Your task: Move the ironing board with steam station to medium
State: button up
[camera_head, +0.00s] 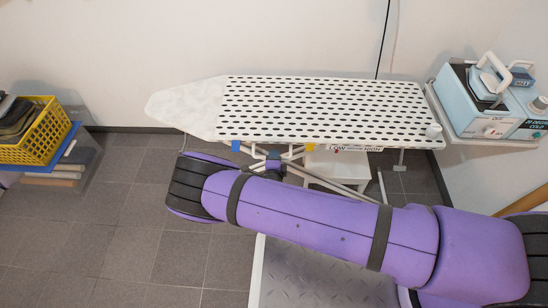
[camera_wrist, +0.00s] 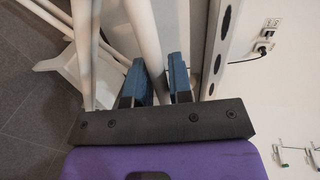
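The ironing board (camera_head: 180,105) has a white cover with black dots and a plain pale nose at the left. A LOW to HIGH height scale (camera_head: 358,148) sits under its front edge, with a small red mark near the LOW end. The light blue steam station (camera_head: 478,98) with its iron stands on the rest at the board's right end. My gripper (camera_head: 273,156) is under the board's front edge, among white legs. In the wrist view my gripper (camera_wrist: 157,65) has its two blue fingers apart. A white leg tube (camera_wrist: 146,30) shows between them; I cannot tell whether they touch it.
A yellow crate (camera_head: 45,138) of folded cloth stands at the far left on a blue-edged shelf. A metal ribbed platform (camera_head: 320,275) is at the front, below my arm. The grey tiled floor (camera_head: 135,220) is clear at the left. A wall is close behind the board.

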grip_shut()
jog(key=shift+r, duration=2.6)
jog(key=shift+o, duration=2.2)
grip_release()
jog(key=shift+s, duration=0.1)
jog(key=v, duration=1)
jog(key=shift+s, duration=0.3)
